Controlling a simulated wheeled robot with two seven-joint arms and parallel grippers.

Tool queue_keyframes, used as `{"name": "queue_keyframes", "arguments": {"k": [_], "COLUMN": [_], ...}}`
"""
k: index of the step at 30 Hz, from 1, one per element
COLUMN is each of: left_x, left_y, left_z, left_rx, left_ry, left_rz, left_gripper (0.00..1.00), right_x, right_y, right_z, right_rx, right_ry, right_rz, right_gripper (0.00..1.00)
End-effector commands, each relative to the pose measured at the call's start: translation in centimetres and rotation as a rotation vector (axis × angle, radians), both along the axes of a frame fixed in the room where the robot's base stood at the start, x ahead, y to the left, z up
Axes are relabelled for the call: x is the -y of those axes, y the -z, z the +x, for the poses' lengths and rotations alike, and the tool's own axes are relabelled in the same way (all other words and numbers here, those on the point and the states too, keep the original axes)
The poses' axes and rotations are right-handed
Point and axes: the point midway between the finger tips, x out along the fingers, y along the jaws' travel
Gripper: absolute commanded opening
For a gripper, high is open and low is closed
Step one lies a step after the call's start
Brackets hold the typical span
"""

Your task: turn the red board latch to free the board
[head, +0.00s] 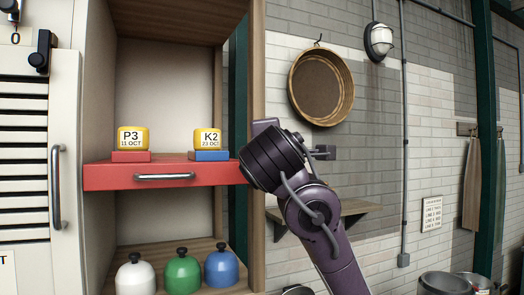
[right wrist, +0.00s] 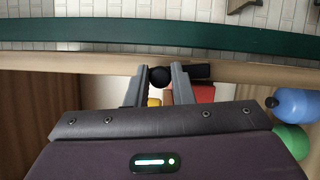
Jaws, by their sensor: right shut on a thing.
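The red board (head: 165,177) lies level across the wooden cabinet, with a metal handle on its front edge. My right gripper (right wrist: 160,85) is at the cabinet's right post, at the board's right end. In the right wrist view its fingers are shut on a round black knob (right wrist: 160,75), apparently the board latch. A dark bar (right wrist: 198,71) shows beside the right finger. In the head view my wrist hides the latch, so its turn angle cannot be told. My left gripper is not in view.
Yellow blocks marked P3 (head: 133,138) and K2 (head: 207,139) stand on red and blue bases on the board. White (head: 135,275), green (head: 182,272) and blue (head: 221,266) domed weights stand below. A sieve (head: 321,86) hangs right of the cabinet, above a small wall shelf (head: 352,208).

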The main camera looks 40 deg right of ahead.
Motion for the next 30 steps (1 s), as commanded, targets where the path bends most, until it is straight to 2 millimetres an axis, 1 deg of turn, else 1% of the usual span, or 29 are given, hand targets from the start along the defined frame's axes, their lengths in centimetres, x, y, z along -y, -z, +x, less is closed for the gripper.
{"name": "queue_keyframes", "arguments": {"k": [3,9,26,27,30], "left_x": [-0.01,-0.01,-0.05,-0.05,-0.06], "left_y": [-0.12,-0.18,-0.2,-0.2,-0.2], "left_z": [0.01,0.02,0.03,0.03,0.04], "left_rx": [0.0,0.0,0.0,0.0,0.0], "left_ry": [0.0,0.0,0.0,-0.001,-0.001], "left_rz": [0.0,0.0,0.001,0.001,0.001], "left_gripper": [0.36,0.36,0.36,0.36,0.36], "right_x": [0.28,0.58,0.77,0.77,0.76], "right_y": [-0.13,-0.15,-0.15,-0.15,-0.15], "right_z": [-0.07,-0.13,-0.2,-0.2,-0.2], "right_rx": [0.016,0.031,0.038,0.039,0.038], "right_ry": [-0.001,-0.001,0.0,0.0,0.0], "right_rz": [0.061,0.127,0.154,0.154,0.153], "right_gripper": [0.0,0.0,0.0,0.24,0.37]}}
